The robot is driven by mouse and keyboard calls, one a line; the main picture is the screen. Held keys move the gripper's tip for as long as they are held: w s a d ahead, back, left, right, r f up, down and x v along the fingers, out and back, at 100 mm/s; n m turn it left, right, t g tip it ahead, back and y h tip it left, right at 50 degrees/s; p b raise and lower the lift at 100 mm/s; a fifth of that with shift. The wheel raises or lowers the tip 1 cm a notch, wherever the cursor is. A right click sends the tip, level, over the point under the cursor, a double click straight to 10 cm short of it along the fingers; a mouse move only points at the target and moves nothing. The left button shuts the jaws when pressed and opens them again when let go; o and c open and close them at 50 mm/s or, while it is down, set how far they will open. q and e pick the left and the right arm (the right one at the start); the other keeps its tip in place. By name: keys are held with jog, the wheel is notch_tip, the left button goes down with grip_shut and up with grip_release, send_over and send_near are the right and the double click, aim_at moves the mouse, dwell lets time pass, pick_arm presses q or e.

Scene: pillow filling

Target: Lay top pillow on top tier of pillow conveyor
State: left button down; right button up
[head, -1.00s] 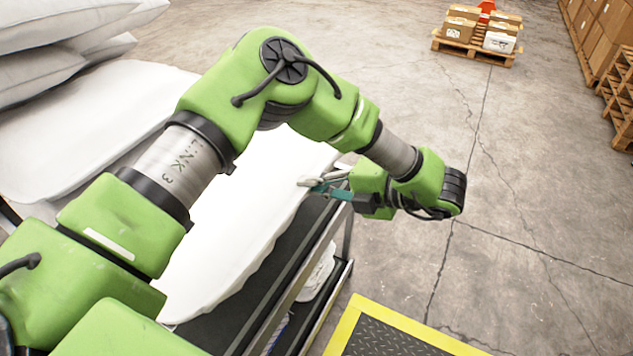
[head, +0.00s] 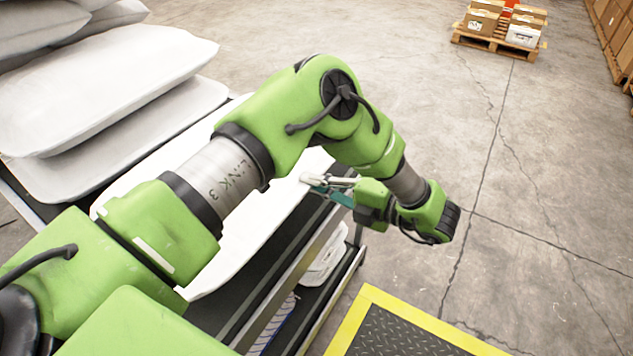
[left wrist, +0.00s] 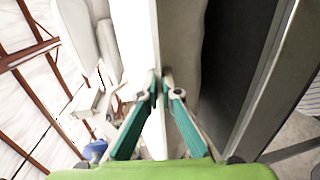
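A white pillow (head: 245,230) lies over the black top tier (head: 262,262) of a metal-framed rack, partly hidden by my left arm. My left gripper (head: 318,181) is at its far right edge. In the left wrist view the teal fingers (left wrist: 160,84) close together on the pillow's edge, with the bright white face (left wrist: 128,35) on one side and the grey, shaded side (left wrist: 180,45) on the other. More pillows (head: 95,90) are stacked at the left, overlapping each other. I cannot tell which piece is the pillow conveyor. My right gripper is not in view.
White bundles (head: 325,258) sit on the rack's lower tier. A yellow-edged black floor mat (head: 400,335) is at the front. A pallet with boxes (head: 500,38) stands far back, and more boxes (head: 612,35) line the right edge. The concrete floor between is clear.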

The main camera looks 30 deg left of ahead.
pick_arm(q)
jog(key=shift+w+r+p, duration=0.1)
jog(key=shift+p, duration=0.9)
jog(key=shift+y, duration=0.9)
jog(key=shift+a+f+p, duration=0.3)
jog(key=shift+f+p, duration=0.4)
jog(key=shift+f, duration=0.7)
jog(key=shift+a+f+p, duration=0.35)
jog(key=shift+f+p, duration=0.35)
jog(key=shift+f, duration=0.7)
jog(key=shift+a+f+p, duration=0.3)
jog(key=shift+f+p, duration=0.4)
jog(key=shift+f, duration=0.7)
